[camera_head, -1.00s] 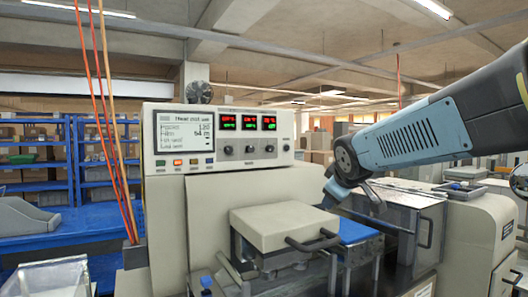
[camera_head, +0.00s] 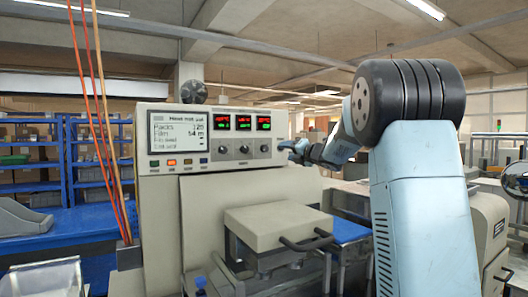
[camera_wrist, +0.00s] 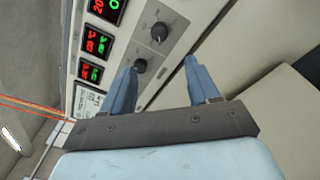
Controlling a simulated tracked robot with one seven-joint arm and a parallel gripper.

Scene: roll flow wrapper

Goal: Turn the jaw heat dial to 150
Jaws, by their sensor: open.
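Three black dials sit in a row on the control panel of the cream wrapper: a left dial (camera_head: 222,150), a middle dial (camera_head: 244,149) and a right dial (camera_head: 264,148). Each is below a red and green display. I cannot read their labels or tell which is jaw heat. My gripper (camera_head: 286,150) is just right of the panel, apart from the dials. In the wrist view my open gripper (camera_wrist: 160,64) has two blue fingers with nothing between them. Two dials show beyond them, a nearer one (camera_wrist: 159,31) and a farther one (camera_wrist: 140,66) beside one fingertip.
A screen (camera_head: 180,132) and a row of coloured buttons (camera_head: 172,162) are on the panel's left. A cream jaw cover (camera_head: 278,222) with a black handle juts out below. Orange and red cables (camera_head: 100,120) hang at the left. Blue shelves (camera_head: 40,160) stand behind.

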